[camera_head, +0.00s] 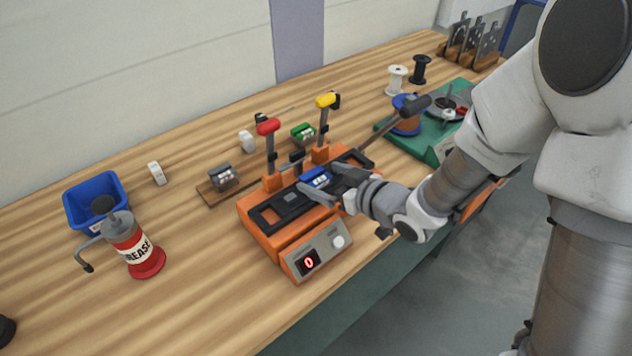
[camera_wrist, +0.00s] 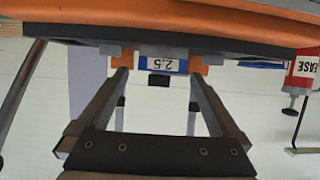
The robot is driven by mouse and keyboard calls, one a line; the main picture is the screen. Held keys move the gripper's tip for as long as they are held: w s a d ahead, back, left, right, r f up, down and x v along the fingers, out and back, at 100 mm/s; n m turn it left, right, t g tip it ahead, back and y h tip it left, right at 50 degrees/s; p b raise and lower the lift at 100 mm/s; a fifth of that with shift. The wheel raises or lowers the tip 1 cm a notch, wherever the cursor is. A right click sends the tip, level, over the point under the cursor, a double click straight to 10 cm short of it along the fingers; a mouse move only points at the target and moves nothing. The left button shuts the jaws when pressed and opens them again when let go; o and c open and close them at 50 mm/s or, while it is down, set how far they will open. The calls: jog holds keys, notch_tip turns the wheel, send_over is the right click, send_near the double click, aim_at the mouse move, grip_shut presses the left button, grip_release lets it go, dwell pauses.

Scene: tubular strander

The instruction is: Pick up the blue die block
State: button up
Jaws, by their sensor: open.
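The blue die block (camera_head: 315,177) sits in the dark frame on top of the orange machine (camera_head: 252,218). In the wrist view, which is upside down, the blue die block (camera_wrist: 158,66) shows a white label reading 2.5. My gripper (camera_head: 319,180) is open at the block, one finger to each side. In the wrist view my gripper (camera_wrist: 158,78) has its fingertips left and right of the block, with orange gaps showing between. I cannot tell whether the fingertips overlap its sides. Part of the block is hidden by a finger in the head view.
Red-knobbed (camera_head: 268,127) and yellow-knobbed (camera_head: 326,101) levers rise behind the block. A grey die block (camera_head: 223,178) lies on a wooden strip, and a green block (camera_head: 303,133) stands behind. A grease can (camera_head: 139,250) and blue bin (camera_head: 96,199) stand left.

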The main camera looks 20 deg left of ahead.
aim_at(313, 174)
jog(key=x, duration=0.3)
jog(key=shift+a+f, duration=0.25)
jog(key=shift+a, duration=0.1)
grip_shut()
jog(key=shift+w+r, duration=0.1)
